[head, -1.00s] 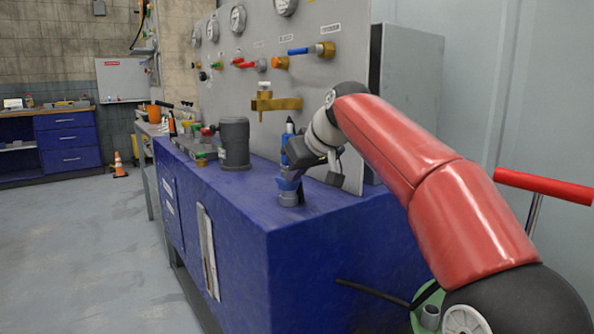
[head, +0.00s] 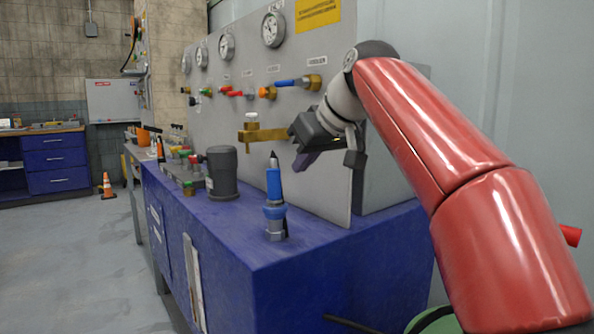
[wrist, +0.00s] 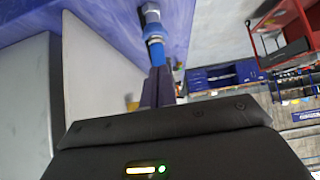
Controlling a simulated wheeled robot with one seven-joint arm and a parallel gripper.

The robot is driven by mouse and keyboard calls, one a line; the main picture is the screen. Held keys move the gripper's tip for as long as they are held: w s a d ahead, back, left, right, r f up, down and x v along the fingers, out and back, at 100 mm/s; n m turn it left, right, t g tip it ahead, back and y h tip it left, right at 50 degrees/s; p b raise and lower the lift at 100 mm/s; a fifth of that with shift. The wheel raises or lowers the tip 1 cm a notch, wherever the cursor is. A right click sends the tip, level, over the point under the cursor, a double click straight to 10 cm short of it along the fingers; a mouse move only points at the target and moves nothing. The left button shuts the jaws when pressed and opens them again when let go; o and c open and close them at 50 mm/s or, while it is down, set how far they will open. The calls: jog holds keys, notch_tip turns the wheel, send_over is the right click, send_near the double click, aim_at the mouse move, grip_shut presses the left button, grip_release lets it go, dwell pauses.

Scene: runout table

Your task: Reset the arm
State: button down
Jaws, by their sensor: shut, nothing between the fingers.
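My gripper (head: 301,163) is shut and empty in the head view, raised above the blue table (head: 300,250) in front of the grey gauge panel. Its fingers (wrist: 159,88) also show in the wrist view, close together. A blue and grey tool with a dark pointed tip (head: 274,205) stands upright on the table, below and left of my gripper and apart from it.
A dark grey cylinder (head: 222,173) stands on the table left of the tool. A brass valve (head: 252,136) sticks out of the gauge panel (head: 325,195) close to my gripper. Open floor (head: 95,270) lies to the left. An orange cone (head: 107,186) stands far off.

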dwell(0.3)
jog(key=s+d+f+m+g+h, duration=0.1)
jog(key=s+d+f, duration=0.4)
jog(key=s+f, duration=0.8)
jog(key=s+d+f+m+h, duration=0.4)
jog(key=s+f, duration=1)
jog(key=f, duration=0.6)
jog(key=shift+d+m+g, duration=0.4)
jog(key=shift+d+m, duration=0.5)
jog(key=shift+d, duration=0.1)
jog(key=shift+s, duration=0.1)
